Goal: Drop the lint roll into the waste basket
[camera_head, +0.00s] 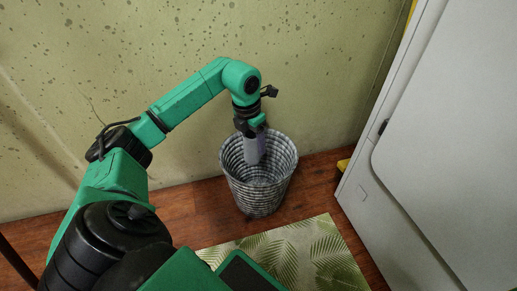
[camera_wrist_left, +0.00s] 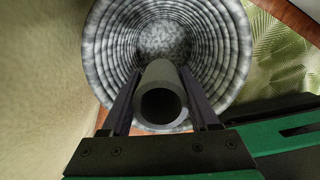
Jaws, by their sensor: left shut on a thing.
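The waste basket (camera_head: 262,195) is a round, grey and white ribbed basket standing on the wood floor against the wall. In the left wrist view the basket (camera_wrist_left: 225,50) opens below my gripper, and its inside looks empty. In the left wrist view the lint roll (camera_wrist_left: 161,75) shows end-on as a grey hollow tube between the fingers. My left gripper (camera_head: 250,130) points down and is shut on the roll over the basket; the left wrist view also shows its fingers (camera_wrist_left: 161,95). My right gripper is not in view.
A speckled, yellowish wall (camera_head: 330,70) stands right behind the basket. A white appliance or cabinet (camera_head: 450,130) is at the right. A leaf-patterned rug (camera_head: 310,250) lies in front of the basket.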

